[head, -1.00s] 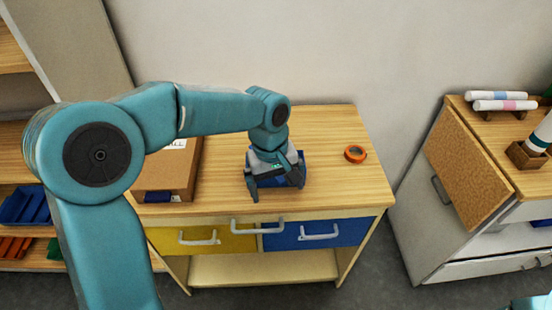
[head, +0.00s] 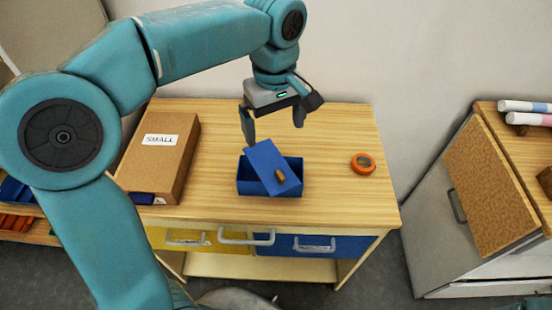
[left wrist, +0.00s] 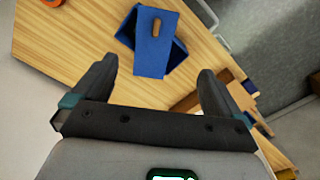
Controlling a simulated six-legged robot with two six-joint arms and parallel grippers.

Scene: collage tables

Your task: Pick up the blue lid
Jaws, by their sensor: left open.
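The blue lid (head: 266,164) is a flat blue panel with a small wooden knob (head: 280,176). It lies askew across the open blue box (head: 292,166) on the wooden table, leaving part of the inside showing. In the left wrist view the lid (left wrist: 152,52) and its knob (left wrist: 156,27) lie beyond the fingers, with the box (left wrist: 177,54) partly under it. My left gripper (head: 272,126) is open and empty, above and behind the lid in the head view; its fingers also show in the left wrist view (left wrist: 158,85). My right gripper is not in view.
A cardboard box marked SMALL (head: 162,145) stands left on the table (head: 330,130). An orange tape roll (head: 363,164) lies to the right. Yellow and blue drawers (head: 320,245) are below the front edge. A corkboard-fronted cabinet (head: 495,190) stands at right.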

